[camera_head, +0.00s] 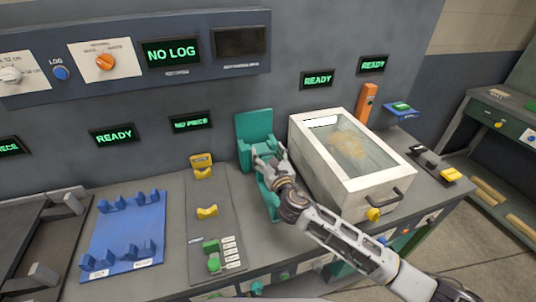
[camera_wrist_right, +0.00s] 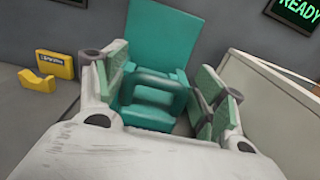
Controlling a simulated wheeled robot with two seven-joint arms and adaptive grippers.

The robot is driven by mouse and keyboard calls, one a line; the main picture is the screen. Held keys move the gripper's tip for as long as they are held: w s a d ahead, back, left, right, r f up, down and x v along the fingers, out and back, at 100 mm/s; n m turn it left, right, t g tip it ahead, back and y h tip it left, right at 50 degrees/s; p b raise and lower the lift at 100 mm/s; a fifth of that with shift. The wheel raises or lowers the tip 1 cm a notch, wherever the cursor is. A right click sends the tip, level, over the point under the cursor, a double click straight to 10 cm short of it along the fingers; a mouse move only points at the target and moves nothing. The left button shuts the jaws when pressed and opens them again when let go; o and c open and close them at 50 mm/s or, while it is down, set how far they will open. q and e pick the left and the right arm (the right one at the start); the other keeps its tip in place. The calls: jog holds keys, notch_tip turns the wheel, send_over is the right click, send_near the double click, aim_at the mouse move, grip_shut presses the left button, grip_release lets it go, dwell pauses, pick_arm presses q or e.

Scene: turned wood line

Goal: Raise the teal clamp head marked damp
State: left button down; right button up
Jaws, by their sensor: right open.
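The teal clamp (camera_head: 254,127) stands against the wall at the back of the bench, with an upright plate and a lower part reaching forward. In the right wrist view, a teal loop-shaped handle (camera_wrist_right: 155,92) sits low in front of the upright plate (camera_wrist_right: 160,38). My right gripper (camera_head: 268,160) is open, its padded fingers on either side of this handle. I cannot tell whether they touch it. I see no readable damp marking. My gripper and forearm hide part of the clamp in the head view. My left gripper is out of view.
A white glass-lidded box (camera_head: 297,146) stands close to the right of the clamp. A grey panel with yellow cradles (camera_head: 207,212) and green buttons (camera_head: 213,262) lies to the left. Further left is a blue rack (camera_head: 127,237). A sign reads NO PIECE (camera_head: 192,122).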

jog(key=shift+c, duration=0.2)
jog(key=c, duration=1.1)
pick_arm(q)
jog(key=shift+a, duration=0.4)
pick_arm(e)
jog(key=shift+c, duration=0.2)
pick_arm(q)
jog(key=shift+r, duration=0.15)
pick_arm(e)
jog(key=shift+w+r, duration=0.1)
